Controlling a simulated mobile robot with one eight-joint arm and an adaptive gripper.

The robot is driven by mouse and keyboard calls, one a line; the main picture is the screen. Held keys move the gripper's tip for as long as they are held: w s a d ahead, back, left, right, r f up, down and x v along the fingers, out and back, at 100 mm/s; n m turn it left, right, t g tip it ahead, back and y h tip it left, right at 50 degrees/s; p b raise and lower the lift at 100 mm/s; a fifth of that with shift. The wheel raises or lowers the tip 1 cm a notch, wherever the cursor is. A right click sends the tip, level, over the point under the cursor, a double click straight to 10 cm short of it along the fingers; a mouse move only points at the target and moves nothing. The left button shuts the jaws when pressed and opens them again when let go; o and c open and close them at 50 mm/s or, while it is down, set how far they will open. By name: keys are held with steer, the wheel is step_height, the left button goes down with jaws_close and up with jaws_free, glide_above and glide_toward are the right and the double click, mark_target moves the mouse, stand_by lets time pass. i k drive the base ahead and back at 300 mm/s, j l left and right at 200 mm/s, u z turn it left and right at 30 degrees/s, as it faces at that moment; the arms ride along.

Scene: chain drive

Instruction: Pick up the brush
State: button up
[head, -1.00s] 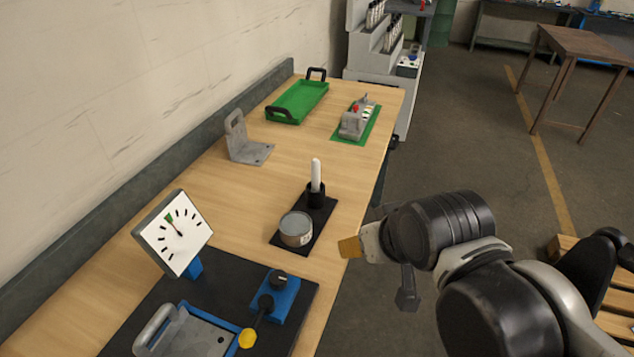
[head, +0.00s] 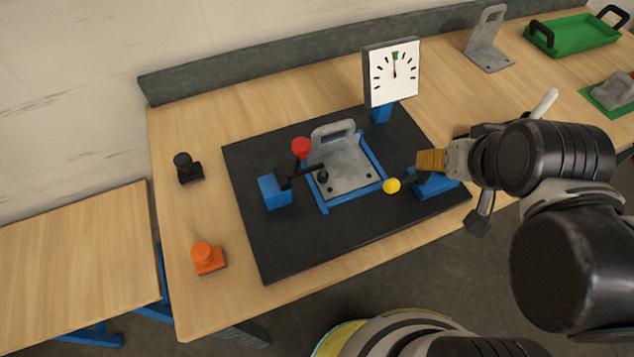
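The likely brush is the white rounded handle (head: 546,102) showing just behind my arm, to the right of the gauge. Its lower part and holder are hidden by my wrist now. Earlier, a white handle stood upright in a black cup beside a round tin on a black base. My gripper (head: 468,178) points left over the bench's front side, near the blue switch block. Its dark fingers appear spread apart. A brown-gold piece (head: 431,161) with a pale mount shows at its end; I cannot tell what it is. The gripper appears clear of the handle.
A black board (head: 290,250) carries a grey bracket (head: 345,170), a blue lever block (head: 275,190) and a white gauge (head: 394,72). Black (head: 187,168) and orange (head: 207,258) knobs stand left. A green tray (head: 572,36) is at back right.

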mark_target(551, 95)
steer(key=i+l+z, duration=0.1)
steer(key=l, duration=0.3)
steer(key=i+l+z, duration=0.1)
steer(key=i+l, duration=0.2)
steer(key=i+l+z, duration=0.1)
steer(key=l, duration=0.4)
steer(key=i, duration=0.1)
